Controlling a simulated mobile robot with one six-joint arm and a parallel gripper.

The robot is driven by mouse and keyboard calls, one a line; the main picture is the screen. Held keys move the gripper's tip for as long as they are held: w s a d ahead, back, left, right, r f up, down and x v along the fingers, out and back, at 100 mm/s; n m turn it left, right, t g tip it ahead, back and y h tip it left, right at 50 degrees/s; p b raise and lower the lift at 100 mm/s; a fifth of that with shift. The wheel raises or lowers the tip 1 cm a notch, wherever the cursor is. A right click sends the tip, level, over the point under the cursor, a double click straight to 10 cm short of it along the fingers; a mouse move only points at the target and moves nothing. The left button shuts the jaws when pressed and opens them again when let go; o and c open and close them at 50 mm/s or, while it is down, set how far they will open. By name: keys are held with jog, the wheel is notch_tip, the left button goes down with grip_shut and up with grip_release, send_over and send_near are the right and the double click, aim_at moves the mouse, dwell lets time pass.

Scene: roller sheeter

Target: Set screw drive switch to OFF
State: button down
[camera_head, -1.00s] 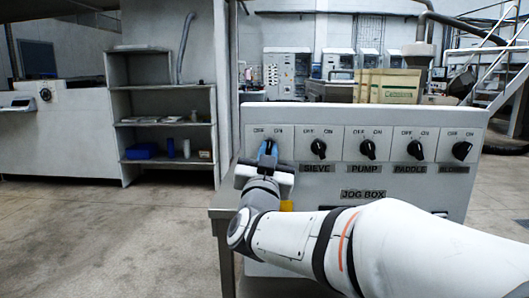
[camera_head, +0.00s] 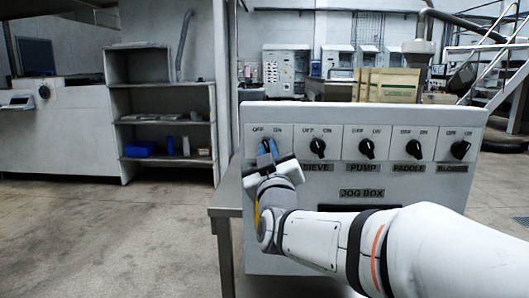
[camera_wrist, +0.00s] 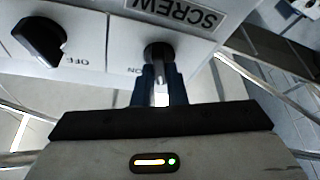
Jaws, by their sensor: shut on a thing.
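The screw drive switch is a black rotary knob (camera_wrist: 158,50) at the left end of the jog box panel (camera_head: 400,185). In the wrist view it sits beside the upside-down SCREW label (camera_wrist: 175,12). My gripper (camera_head: 266,147) is shut on this knob, with blue fingers on both sides of it. In the head view the fingers lean up and to the left, toward the OFF mark (camera_head: 257,128); the ON mark (camera_head: 277,128) is to their right. The fingers hide most of the knob, so its exact pointer angle cannot be told.
The SIEVE knob (camera_head: 318,146) is close to the right of my gripper and also shows in the wrist view (camera_wrist: 40,40). The PUMP (camera_head: 367,148) and PADDLE (camera_head: 415,149) knobs are farther right. Open floor (camera_head: 110,240) lies to the left.

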jog(key=shift+r, duration=0.1)
jog(key=c, duration=1.5)
grip_release()
jog(key=shift+o, duration=0.2)
jog(key=a+p+v, duration=0.1)
jog(key=v, duration=0.6)
jog(key=shift+s+d+f, duration=0.2)
jog(key=shift+s+d, duration=0.2)
jog(key=shift+d, duration=0.1)
jog(key=shift+r, duration=0.1)
